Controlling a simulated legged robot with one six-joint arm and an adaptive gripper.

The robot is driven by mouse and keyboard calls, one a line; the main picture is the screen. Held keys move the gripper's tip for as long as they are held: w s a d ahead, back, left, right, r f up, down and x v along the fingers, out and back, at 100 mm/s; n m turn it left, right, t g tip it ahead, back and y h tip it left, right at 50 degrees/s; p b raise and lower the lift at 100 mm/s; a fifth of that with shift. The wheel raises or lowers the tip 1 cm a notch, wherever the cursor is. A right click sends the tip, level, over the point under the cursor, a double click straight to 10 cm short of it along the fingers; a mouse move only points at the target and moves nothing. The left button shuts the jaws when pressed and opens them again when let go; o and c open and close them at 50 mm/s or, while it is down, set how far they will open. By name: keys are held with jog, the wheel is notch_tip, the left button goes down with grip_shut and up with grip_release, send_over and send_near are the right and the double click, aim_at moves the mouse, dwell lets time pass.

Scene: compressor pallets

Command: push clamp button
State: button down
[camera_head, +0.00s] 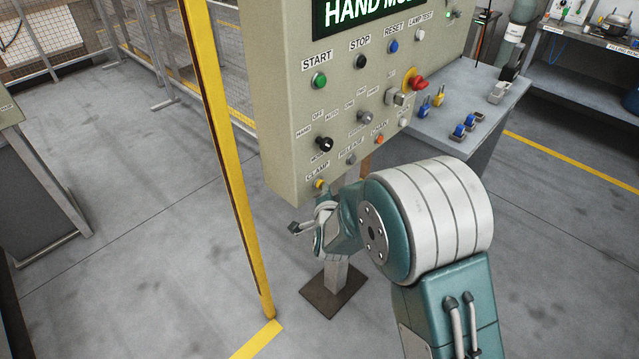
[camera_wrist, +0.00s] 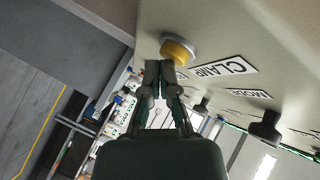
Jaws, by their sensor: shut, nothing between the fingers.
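The clamp button is a small yellow round button (camera_head: 319,184) at the lower left corner of the control panel, under the CLAMP label (camera_head: 317,170). In the wrist view the yellow button (camera_wrist: 177,50) stands out from the panel in a pale collar, with the CLAMP label (camera_wrist: 224,68) beside it. My gripper (camera_wrist: 160,66) is shut and empty, its fingertips together right at the button's near edge in the picture. I cannot tell whether they touch it. In the head view my wrist is just below the button and the fingertips are hard to make out.
The beige panel (camera_head: 285,120) carries a black mode knob (camera_head: 324,145), a green START button (camera_head: 319,80) and a red emergency stop (camera_head: 416,84). A yellow post (camera_head: 225,150) stands left of it. A grey table (camera_head: 465,85) with padlocks is behind right. Open floor lies left.

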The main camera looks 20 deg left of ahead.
jog(key=shift+a, duration=0.2)
jog(key=shift+d, duration=0.1)
jog(key=shift+s+d, duration=0.3)
jog(key=shift+d, duration=0.55)
jog(key=d, duration=0.1)
jog(key=s+d, duration=0.1)
jog(key=d, duration=0.1)
jog(key=s+d, duration=0.1)
jog(key=d, duration=0.1)
jog(key=shift+s+d, duration=0.15)
jog(key=shift+d, duration=0.1)
dwell(0.9)
